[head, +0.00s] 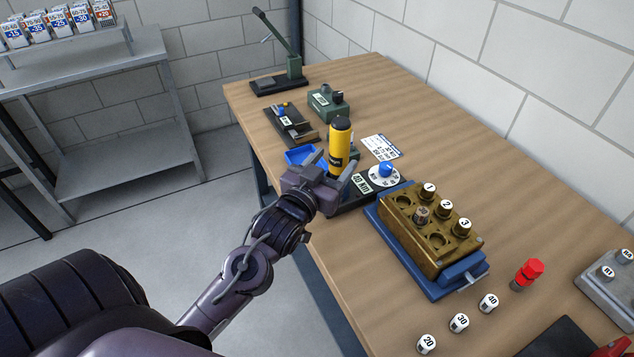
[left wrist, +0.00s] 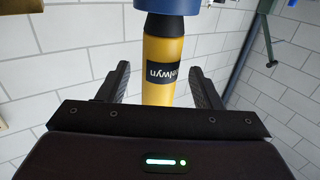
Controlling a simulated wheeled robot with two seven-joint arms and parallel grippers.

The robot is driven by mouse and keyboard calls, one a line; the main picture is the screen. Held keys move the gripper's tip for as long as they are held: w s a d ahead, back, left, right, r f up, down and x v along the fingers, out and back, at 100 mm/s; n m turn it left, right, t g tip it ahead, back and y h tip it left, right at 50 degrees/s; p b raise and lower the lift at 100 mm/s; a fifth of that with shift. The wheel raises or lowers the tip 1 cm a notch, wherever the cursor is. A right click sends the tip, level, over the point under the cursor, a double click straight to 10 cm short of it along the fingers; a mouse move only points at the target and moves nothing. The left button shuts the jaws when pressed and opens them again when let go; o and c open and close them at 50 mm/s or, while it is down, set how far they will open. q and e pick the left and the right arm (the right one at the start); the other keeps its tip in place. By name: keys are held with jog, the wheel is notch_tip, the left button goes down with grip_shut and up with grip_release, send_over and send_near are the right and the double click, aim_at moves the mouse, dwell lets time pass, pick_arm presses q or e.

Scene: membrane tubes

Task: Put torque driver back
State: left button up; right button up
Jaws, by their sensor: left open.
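The torque driver (head: 341,146), yellow with a black cap and a dark label, stands upright near the table's left edge. My left gripper (head: 332,170) is open, with one finger on each side of the driver's body. In the left wrist view the fingers (left wrist: 160,78) stand apart, with visible gaps to the yellow body. The driver's lower end is hidden behind the gripper in the head view. A black base (head: 348,199) with a white label lies beside the gripper. My right gripper is not seen.
A white dial with a blue knob (head: 385,171) sits right of the driver. A brass block (head: 420,240) with numbered plugs stands on a blue base. A blue tray (head: 301,156), green fixtures (head: 329,104) and a lever press (head: 292,68) lie behind. Numbered caps (head: 459,322) stand in front.

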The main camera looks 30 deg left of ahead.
pick_arm(q)
jog(key=s+b, duration=0.1)
jog(key=s, duration=0.6)
jog(key=shift+d, duration=0.2)
jog(key=shift+s, duration=0.1)
